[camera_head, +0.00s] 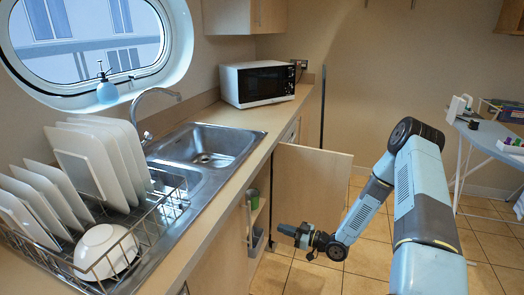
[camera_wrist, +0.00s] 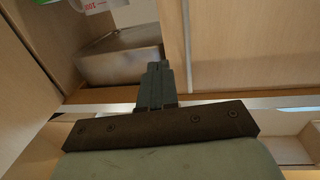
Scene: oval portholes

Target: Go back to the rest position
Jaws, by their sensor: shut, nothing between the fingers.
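My gripper (camera_head: 284,229) is low in front of the counter, close to the open wooden cabinet door (camera_head: 308,180) in the head view. In the wrist view my gripper (camera_wrist: 158,68) has its two dark fingers together, with nothing held between them. Behind the fingers are wooden panels and a greyish bin-like container (camera_wrist: 120,52) inside the cabinet. My blue-grey arm reaches in from the right side of the head view.
The counter holds a double sink (camera_head: 207,143), a rack of white plates (camera_head: 95,165), a white bowl (camera_head: 105,250) and a microwave (camera_head: 257,83). Under it, the open cabinet shows shelves. An ironing-board-like table (camera_head: 490,135) stands at right. Tiled floor (camera_head: 315,278) is bare near my gripper.

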